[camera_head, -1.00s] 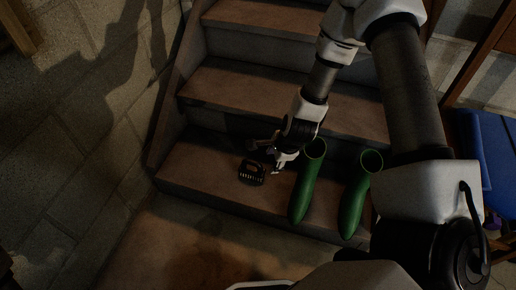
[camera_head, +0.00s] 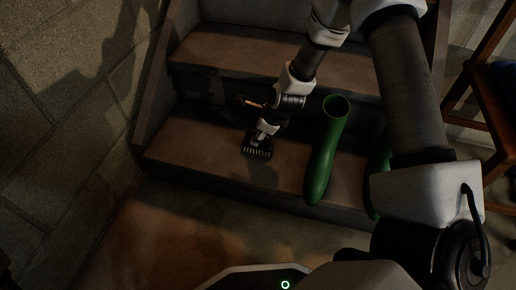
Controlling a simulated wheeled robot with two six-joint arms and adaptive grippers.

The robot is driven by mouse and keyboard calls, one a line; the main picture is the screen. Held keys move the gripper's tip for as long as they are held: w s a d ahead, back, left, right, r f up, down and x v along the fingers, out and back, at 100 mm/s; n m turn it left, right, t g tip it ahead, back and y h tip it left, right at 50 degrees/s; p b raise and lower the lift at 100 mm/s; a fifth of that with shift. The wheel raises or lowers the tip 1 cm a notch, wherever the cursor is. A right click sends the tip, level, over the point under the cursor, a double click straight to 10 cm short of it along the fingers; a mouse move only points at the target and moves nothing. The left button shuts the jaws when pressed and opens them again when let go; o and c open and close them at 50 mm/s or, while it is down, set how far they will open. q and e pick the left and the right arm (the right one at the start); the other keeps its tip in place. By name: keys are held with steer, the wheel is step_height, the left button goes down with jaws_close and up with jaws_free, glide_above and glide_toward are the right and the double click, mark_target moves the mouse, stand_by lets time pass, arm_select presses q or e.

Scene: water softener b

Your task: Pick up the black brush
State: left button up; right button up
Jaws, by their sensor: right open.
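The black brush (camera_head: 257,149) is near the left part of the lowest stair step (camera_head: 195,150), with a row of pale bristle-like teeth along its near side. My right gripper (camera_head: 266,128) reaches down from the upper right, directly over the brush's far side. Its jaws are open. Its fingertips overlap the brush in the picture, and I cannot tell whether they touch it. The brush's far part is partly hidden by the gripper. My left gripper is not in view.
A green boot (camera_head: 325,155) stands on the same step, right of the brush. A second green boot (camera_head: 379,180) is mostly hidden behind my right arm. A block wall (camera_head: 60,120) rises at left. The step left of the brush is clear.

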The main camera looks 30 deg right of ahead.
steer(key=shift+w+f, duration=0.15)
steer(key=shift+f, duration=0.25)
steer(key=shift+r, duration=0.2)
jaws_close()
arm_select(q)
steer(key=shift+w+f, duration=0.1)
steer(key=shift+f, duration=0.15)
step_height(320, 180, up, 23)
steer(key=p, duration=2.3)
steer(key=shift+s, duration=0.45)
arm_select(e)
step_height(320, 180, up, 28)
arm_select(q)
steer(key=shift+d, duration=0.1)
